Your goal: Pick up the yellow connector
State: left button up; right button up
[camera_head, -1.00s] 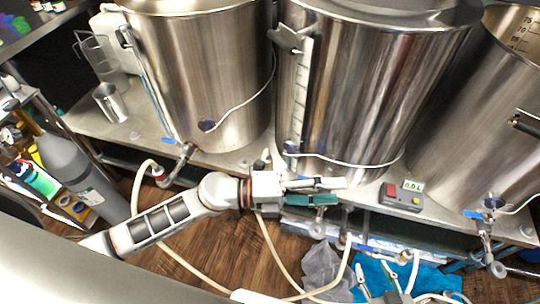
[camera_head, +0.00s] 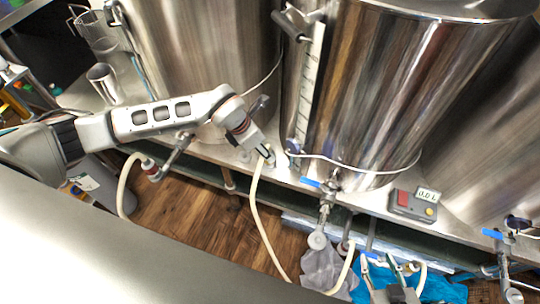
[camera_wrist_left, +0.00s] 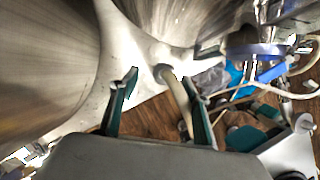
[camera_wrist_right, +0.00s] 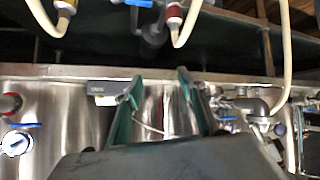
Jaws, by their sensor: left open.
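The yellow connector (camera_wrist_right: 66,6) shows on a pale hose end at the upper left of the right wrist view, cut by the top edge. I cannot make out its yellow in the head view. My left gripper (camera_head: 266,155) is by the counter's front edge, at the upper end of a pale hose (camera_head: 260,205). In the left wrist view its fingers (camera_wrist_left: 160,100) stand apart, with the hose (camera_wrist_left: 178,98) showing between them. Contact cannot be told. My right gripper (camera_head: 380,268) is low in the head view; in the right wrist view its fingers (camera_wrist_right: 158,95) are apart and empty.
Large steel kettles (camera_head: 410,90) stand on the steel counter (camera_head: 455,212), with valves along its front. A grey control box (camera_head: 413,204) sits there too. A red connector (camera_wrist_right: 174,14) is on another hose. Blue cloth (camera_head: 440,288) lies on the wooden floor (camera_head: 190,215).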

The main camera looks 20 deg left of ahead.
pick_arm(q)
jog(key=x, duration=0.2)
jog(key=s+b+x, duration=0.1)
jog(key=x, duration=0.2)
jog(key=shift+d+f, duration=0.15)
jog(key=shift+f, duration=0.05)
jog(key=shift+w+f, duration=0.2)
jog(key=shift+r, duration=0.15)
jog(key=c, duration=1.3)
